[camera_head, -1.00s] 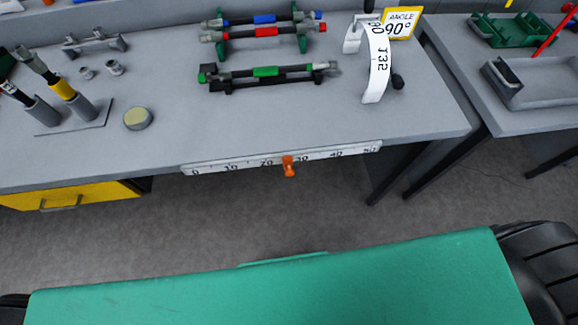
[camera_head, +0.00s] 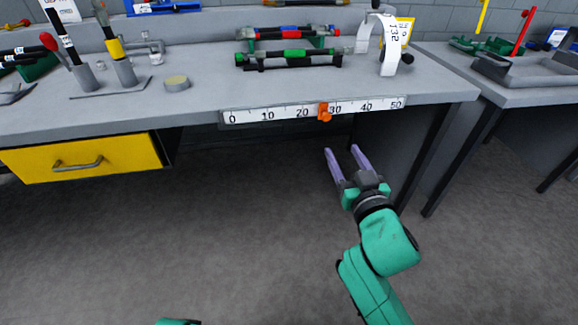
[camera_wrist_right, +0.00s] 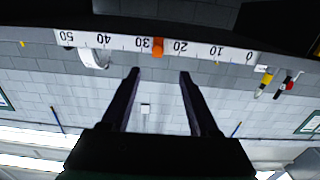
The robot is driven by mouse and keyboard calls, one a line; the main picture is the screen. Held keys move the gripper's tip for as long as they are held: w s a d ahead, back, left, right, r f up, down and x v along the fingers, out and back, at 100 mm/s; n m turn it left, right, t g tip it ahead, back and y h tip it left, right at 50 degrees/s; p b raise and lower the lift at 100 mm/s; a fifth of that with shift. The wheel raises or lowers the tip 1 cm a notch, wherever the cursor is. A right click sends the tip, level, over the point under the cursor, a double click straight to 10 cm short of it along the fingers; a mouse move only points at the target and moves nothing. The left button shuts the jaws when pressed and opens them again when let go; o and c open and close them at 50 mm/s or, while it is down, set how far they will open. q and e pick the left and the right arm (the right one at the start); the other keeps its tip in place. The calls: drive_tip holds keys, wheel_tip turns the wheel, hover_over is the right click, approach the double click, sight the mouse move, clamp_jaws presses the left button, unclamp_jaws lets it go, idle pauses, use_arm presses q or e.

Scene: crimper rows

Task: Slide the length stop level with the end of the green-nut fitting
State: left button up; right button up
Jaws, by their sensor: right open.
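The orange length stop (camera_head: 324,112) sits on the white ruler (camera_head: 270,114) along the bench's front edge, between the 20 and 30 marks and nearer 30. The stop also shows in the right wrist view (camera_wrist_right: 158,46), where the ruler appears upside down. The hose with the green nut (camera_head: 294,54) lies on a dark stand on the bench, above and behind the ruler. My right gripper (camera_head: 341,150) is open and empty, below and in front of the ruler, apart from the stop. Its fingers (camera_wrist_right: 160,73) point toward the stop in the wrist view. My left gripper is not in view.
A yellow drawer (camera_head: 85,158) is under the bench at left. A hose with a red nut (camera_head: 291,32) lies behind the green one. A curved white angle scale (camera_head: 391,45) stands at right. A second bench (camera_head: 530,95) is farther right. Floor space in front is clear.

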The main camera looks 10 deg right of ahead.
sight(327, 119)
drive_tip(key=w, duration=1.5)
drive_tip(key=shift+w+a+r, duration=0.1)
drive_tip(key=shift+a+r, duration=0.05)
drive_tip(key=shift+a, duration=0.15)
clamp_jaws()
idle(0.5)
